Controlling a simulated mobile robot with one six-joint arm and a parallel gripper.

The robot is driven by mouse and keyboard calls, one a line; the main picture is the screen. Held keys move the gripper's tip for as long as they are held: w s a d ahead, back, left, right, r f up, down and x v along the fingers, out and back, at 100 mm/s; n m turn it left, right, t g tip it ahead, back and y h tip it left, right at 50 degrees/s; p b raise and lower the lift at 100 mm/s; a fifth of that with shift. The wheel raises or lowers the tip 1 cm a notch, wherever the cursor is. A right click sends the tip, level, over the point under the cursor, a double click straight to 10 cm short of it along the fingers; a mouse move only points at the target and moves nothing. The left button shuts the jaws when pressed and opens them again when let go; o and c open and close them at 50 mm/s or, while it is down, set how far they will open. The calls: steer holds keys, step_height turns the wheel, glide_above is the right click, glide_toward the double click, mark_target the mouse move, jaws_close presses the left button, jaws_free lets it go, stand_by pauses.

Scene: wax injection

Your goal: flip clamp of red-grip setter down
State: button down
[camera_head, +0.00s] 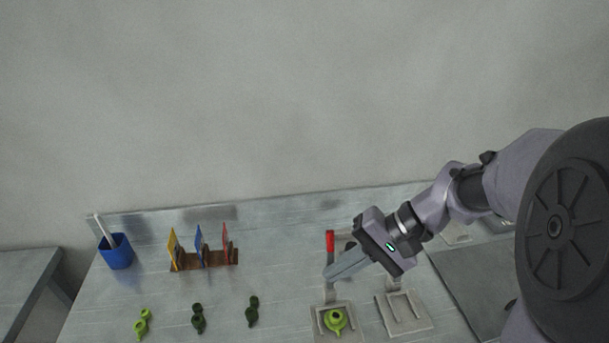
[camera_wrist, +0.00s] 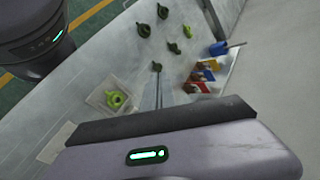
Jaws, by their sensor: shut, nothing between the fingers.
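The red-grip setter (camera_head: 318,325) is a light grey plate at the front of the bench, with a lime-green ring-shaped piece (camera_head: 335,320) on it. Its red grip (camera_head: 330,240) stands upright behind the plate. My gripper (camera_head: 328,275) is shut and empty, its fingertips just below the red grip in the picture; I cannot tell if they touch the clamp. The fingers hide part of the clamp's linkage. In the wrist view the setter plate (camera_wrist: 92,99) and green piece (camera_wrist: 117,99) lie left of my fingers (camera_wrist: 158,92); the red grip is not clear there.
A second, empty setter (camera_head: 405,325) stands right of the first, its upper part behind my gripper. Several green pieces (camera_head: 198,318) lie to the left. A brown rack with coloured cards (camera_head: 205,262) and a blue cup (camera_head: 117,253) stand farther left. A wall closes the back.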

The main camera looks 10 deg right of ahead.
steer(key=w+d+f+m+t+y, duration=0.1)
steer(key=w+d+f+t+y, duration=0.1)
steer(key=w+d, duration=0.3)
steer(key=w+d+f+m+t+y+p, duration=0.1)
steer(key=w+d+f+m+t+y, duration=0.1)
steer(key=d, duration=0.6)
step_height(320, 180, down, 2)
steer(key=w+t+y, duration=0.1)
steer(key=w+t, duration=0.1)
steer(key=shift+w+d+f+t+y, duration=0.15)
steer(key=shift+w+d+t+y, duration=0.15)
steer(key=shift+w+d+t, duration=0.1)
steer(key=b, duration=0.1)
glide_above(330, 261)
steer(key=w+d, duration=0.3)
steer(key=f, duration=0.2)
steer(key=shift+r, duration=0.25)
steer(key=shift+s, duration=0.1)
